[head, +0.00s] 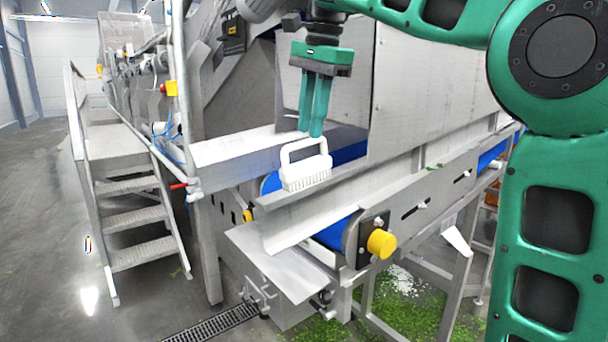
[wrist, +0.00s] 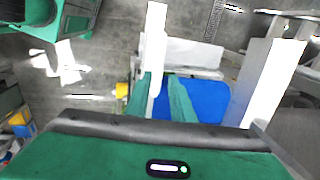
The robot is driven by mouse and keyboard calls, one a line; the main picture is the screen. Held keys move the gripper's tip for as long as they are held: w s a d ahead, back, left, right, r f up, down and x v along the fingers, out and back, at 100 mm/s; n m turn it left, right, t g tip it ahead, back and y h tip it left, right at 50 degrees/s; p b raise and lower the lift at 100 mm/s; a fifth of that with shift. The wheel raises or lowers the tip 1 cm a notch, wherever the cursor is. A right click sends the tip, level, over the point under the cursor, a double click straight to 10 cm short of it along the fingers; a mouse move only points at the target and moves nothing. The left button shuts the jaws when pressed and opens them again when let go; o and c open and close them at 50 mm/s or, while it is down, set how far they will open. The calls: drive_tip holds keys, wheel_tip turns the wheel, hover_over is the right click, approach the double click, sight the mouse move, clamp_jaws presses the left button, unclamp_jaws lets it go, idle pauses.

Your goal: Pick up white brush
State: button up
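The white brush (head: 306,175) has a loop handle on top and bristles below. It stands upright by the steel side rail at the end of the blue conveyor belt (head: 348,153). My gripper (head: 313,135) points down, with its green fingertips right at the top of the brush handle; I cannot tell whether they touch it. In the wrist view the two fingers (wrist: 160,97) are apart, with a white strip showing between them. I cannot tell there whether that strip is the brush or a metal edge. The blue belt (wrist: 205,100) lies below them.
A steel panel (head: 432,80) rises right behind the belt, to the right of my gripper. A sloped steel chute (head: 285,262) and a yellow knob (head: 381,243) are in front. Metal stairs (head: 130,215) stand at left. Green scraps (head: 410,310) lie on the floor.

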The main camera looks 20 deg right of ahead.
sight(306, 142)
drive_tip(key=shift+a+f, duration=0.15)
drive_tip(key=shift+f, duration=0.6)
drive_tip(key=shift+a+f, duration=0.15)
drive_tip(key=shift+f, duration=0.6)
drive_tip(key=shift+w+a+f, duration=0.1)
drive_tip(key=shift+w+f, duration=0.15)
drive_tip(key=shift+f, duration=0.6)
clamp_jaws()
